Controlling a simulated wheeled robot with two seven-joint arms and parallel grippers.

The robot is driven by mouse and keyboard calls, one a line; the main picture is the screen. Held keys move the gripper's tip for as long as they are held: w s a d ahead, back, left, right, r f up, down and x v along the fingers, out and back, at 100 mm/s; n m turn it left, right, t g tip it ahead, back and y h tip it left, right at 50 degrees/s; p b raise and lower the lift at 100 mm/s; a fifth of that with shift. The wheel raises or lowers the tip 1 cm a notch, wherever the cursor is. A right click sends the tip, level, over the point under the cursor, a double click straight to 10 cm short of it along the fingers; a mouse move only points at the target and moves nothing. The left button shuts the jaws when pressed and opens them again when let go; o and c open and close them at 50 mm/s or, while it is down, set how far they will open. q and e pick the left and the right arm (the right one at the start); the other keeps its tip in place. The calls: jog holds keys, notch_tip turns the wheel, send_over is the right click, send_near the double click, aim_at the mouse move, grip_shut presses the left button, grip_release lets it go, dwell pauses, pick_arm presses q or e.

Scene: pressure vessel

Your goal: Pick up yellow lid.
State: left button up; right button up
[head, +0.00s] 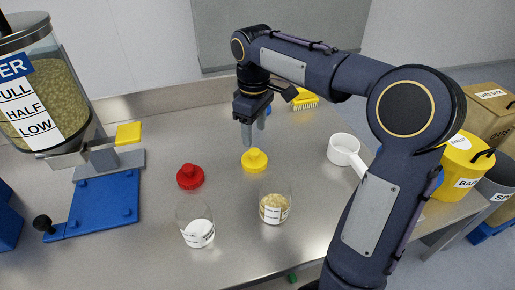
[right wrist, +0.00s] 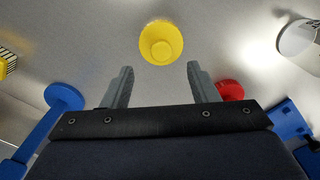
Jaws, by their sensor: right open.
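The yellow lid (head: 255,160) lies on the steel table, a round disc with a raised knob. It also shows in the right wrist view (right wrist: 161,43), ahead of and between my fingers. My right gripper (head: 251,138) is open and empty, with its fingertips just above and behind the lid in the head view. Its two grey fingers also show in the right wrist view (right wrist: 160,82), apart from the lid. My left gripper is not in view.
A red lid (head: 190,176) lies left of the yellow lid. Two clear jars, one with white contents (head: 198,232) and one with pale grain (head: 274,207), stand in front. A white scoop (head: 344,149) lies right, a yellow brush (head: 305,98) behind. A grain dispenser (head: 45,90) stands left.

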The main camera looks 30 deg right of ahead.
aim_at(254, 151)
notch_tip(254, 151, down, 7)
jog(key=shift+f+b, duration=0.2)
jog(key=shift+b, duration=0.1)
jog(key=shift+a, duration=0.1)
jog(key=c, duration=1)
jog(key=shift+c, duration=0.2)
jog(key=shift+r, duration=0.15)
